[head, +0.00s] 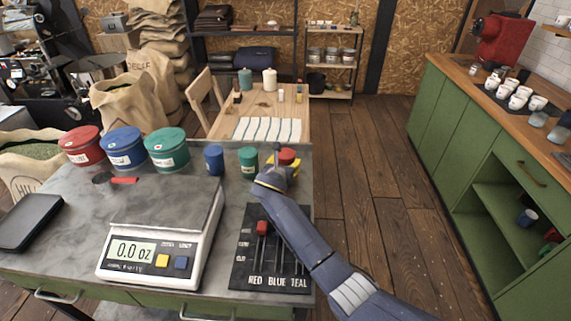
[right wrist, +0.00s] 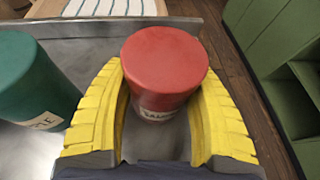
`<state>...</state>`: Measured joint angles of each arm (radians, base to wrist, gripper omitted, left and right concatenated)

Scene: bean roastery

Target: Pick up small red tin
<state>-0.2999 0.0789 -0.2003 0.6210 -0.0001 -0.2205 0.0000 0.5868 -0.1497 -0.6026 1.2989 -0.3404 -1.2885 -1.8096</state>
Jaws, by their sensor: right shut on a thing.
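The small red tin (head: 287,155) is at the far right corner of the grey metal counter, partly hidden by my right arm. In the right wrist view the red tin (right wrist: 165,62) stands upright between the yellow fingers of my right gripper (right wrist: 164,88), which is shut on it. In the head view my right gripper (head: 283,163) shows mostly from behind. I cannot tell whether the tin's base touches the counter. My left gripper is not in view.
A small teal tin (head: 248,162) stands just left of the red one, and a small blue tin (head: 214,160) beyond it. Larger red (head: 84,147), blue (head: 125,150) and teal tins (head: 168,151) stand further left. A scale (head: 165,235) and a black slider board (head: 268,270) lie nearer.

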